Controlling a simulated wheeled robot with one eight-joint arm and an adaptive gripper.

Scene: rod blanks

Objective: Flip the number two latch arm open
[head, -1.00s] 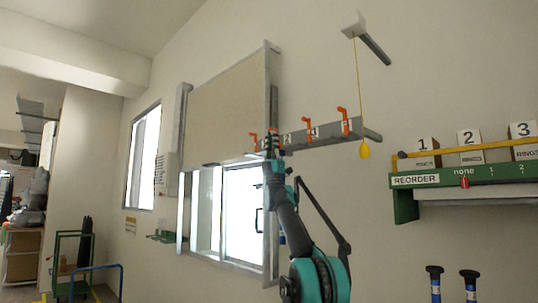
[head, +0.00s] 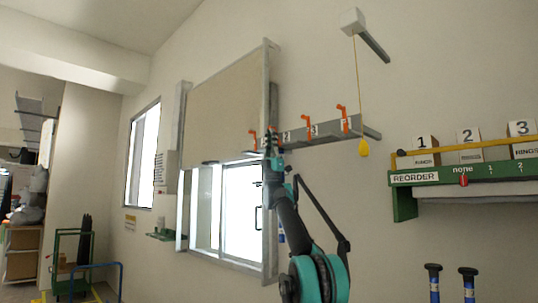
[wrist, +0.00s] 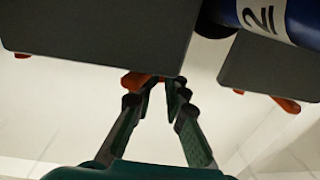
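A grey rail (head: 330,134) on the wall carries several orange latch arms beside number plates. The number two plate (head: 287,137) is just right of my gripper (head: 272,142), whose tips overlap the number two latch arm in the head view. In the wrist view a blue rod with a "2" label (wrist: 262,18) lies between grey blocks. The orange latch arm (wrist: 133,80) is at my fingertips and partly hidden by them. My gripper (wrist: 158,88) is partly open, with a narrow gap between its tips. Whether they touch the arm I cannot tell.
Other orange latch arms (head: 308,129) (head: 342,115) stand up to the right. A yellow pull cord handle (head: 364,148) hangs near the rail's right end. A shutter (head: 228,110) and window are at left, and a green reorder shelf (head: 404,204) at right.

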